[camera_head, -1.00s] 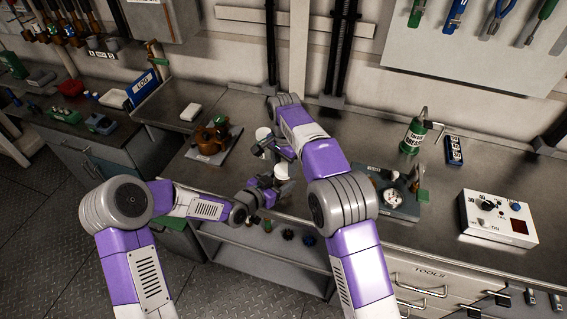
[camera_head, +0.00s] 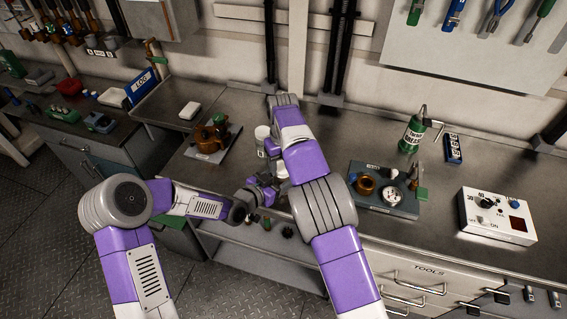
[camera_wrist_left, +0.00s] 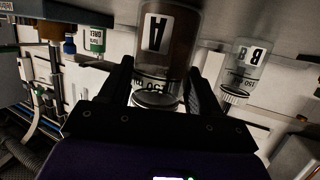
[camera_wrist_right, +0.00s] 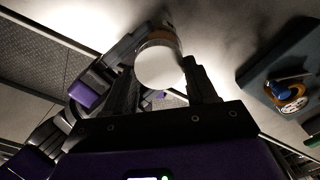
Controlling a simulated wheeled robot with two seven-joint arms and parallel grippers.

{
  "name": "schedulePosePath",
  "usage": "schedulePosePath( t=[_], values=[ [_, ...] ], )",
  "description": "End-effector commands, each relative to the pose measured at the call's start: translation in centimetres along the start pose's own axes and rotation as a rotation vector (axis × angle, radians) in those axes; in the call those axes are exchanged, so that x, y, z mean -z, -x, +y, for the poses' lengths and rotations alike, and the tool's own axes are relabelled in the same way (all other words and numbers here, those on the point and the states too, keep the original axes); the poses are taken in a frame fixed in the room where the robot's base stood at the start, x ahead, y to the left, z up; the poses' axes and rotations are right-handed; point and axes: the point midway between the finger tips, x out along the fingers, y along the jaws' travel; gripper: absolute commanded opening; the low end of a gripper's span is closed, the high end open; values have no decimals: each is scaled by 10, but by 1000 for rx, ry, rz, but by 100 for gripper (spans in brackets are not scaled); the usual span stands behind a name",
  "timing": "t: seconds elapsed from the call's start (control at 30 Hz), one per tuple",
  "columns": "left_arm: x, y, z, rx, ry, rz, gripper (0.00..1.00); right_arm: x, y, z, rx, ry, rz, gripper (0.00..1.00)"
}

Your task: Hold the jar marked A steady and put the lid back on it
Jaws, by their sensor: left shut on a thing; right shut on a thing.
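Jar A (camera_wrist_left: 168,50), brown with a black letter on a white label, is between the fingers of my left gripper (camera_wrist_left: 160,92), which is shut on it. It appears upside down in that view. My right gripper (camera_wrist_right: 158,85) is shut on the white round lid (camera_wrist_right: 160,66). In the right wrist view the lid covers most of the jar, whose side (camera_wrist_right: 172,28) shows behind it. I cannot tell whether the lid touches the rim. In the head view the left gripper (camera_head: 262,187) is at the jar; my right forearm hides most of the right gripper.
Jar B (camera_wrist_left: 243,68) stands close beside jar A; it also shows in the head view (camera_head: 262,134). A blue-grey tray (camera_head: 385,207) with a copper pot and a dial is to the right. A brown object on a plate (camera_head: 210,156) is to the left. The bench front edge is near.

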Motion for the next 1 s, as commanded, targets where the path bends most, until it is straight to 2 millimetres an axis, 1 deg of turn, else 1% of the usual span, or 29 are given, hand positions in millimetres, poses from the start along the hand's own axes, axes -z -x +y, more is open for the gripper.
schedulePosePath(
  t=[0.03, 0.13, 0.43, 0.47, 0.6, 0.87, 0.93, 1.0],
  values=[
    [-1, 0, 0, 0, 1, -3, 0, 0, 1, 0, 0, -44, -1, 29],
    [-1, 0, 0, 0, 1, -3, 0, 0, 1, 1, 0, -99, -1, 29],
    [-1, 0, 0, 0, 1, -3, 0, 0, 1, 1, 0, -109, -1, 29],
    [-1, 0, 0, 0, 1, -4, 0, 0, 1, 1, 0, -108, -1, 61],
    [-2, 0, 0, -1, 1, -4, 0, 0, 0, 0, 0, -108, -1, 82],
    [-2, 0, 0, -1, 1, -4, 0, 0, 1, 0, 0, -107, -1, 82],
    [-2, 0, 0, -1, 1, -4, 0, -1, 5, 0, 0, -107, -3, 82],
    [-2, 0, 0, -1, 1, -4, 0, -1, 14, 0, 0, -107, -4, 82]
  ],
)
